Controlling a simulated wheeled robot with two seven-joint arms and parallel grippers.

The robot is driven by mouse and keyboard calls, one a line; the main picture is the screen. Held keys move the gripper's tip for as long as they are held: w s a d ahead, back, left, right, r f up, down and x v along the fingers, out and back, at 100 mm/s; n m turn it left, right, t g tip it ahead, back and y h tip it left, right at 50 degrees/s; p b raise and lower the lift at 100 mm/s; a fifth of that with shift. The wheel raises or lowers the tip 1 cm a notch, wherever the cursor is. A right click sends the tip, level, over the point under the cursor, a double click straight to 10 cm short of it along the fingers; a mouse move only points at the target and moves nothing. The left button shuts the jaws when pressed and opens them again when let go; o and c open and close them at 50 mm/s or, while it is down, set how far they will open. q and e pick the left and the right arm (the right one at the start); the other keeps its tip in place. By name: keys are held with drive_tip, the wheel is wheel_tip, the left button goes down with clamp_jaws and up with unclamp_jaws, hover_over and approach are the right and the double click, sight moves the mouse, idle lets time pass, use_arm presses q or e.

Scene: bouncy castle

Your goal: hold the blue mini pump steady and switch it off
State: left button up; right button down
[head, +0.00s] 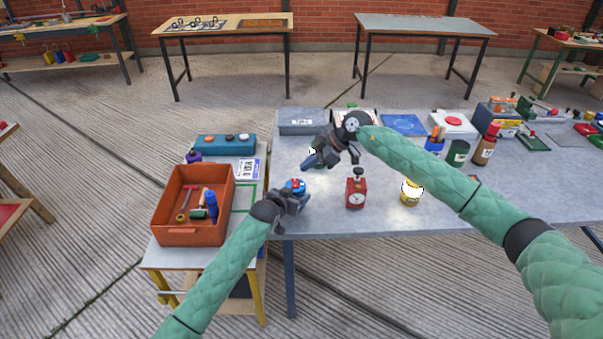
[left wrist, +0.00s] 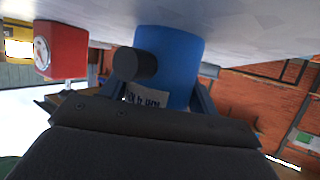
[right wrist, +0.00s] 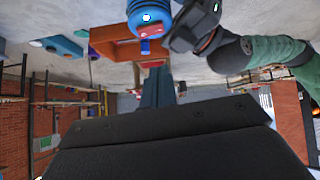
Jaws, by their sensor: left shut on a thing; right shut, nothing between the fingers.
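The blue mini pump (head: 296,186) stands near the left edge of the grey table, with red on its top. My left gripper (head: 291,196) is shut on the pump's side. In the left wrist view the blue body (left wrist: 180,60) sits between the fingers, with a dark round stub and a pale label. My right gripper (head: 309,162) is shut and empty, above and behind the pump, apart from it. In the right wrist view its closed fingers (right wrist: 156,75) point towards the pump's side of the scene, and the pump (right wrist: 148,14) shows at the top. I cannot make out the switch's position.
An orange crate (head: 185,238) with tools is on the lower stand at left. Bottles and boxes fill the table's right side. The front table strip is clear.

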drive_tip(key=v, duration=0.7)
drive_tip(key=shift+s+d+r, duration=0.1)
drive_tip(key=shift+r, duration=0.05)
drive_tip(key=shift+w, duration=0.7)
hover_over(292, 180)
drive_tip(key=d, duration=0.3)
drive_tip(key=f, duration=0.4)
drive_tip(key=s+f, duration=0.1)
drive_tip(key=f, duration=0.1)
drive_tip(key=shift+f, duration=0.35)
drive_tip(key=shift+w+f, duration=0.2)
drive_tip(key=shift+f, duration=1)
drive_tip(key=shift+w+f, duration=0.15)
drive_tip(key=shift+f, duration=0.75)
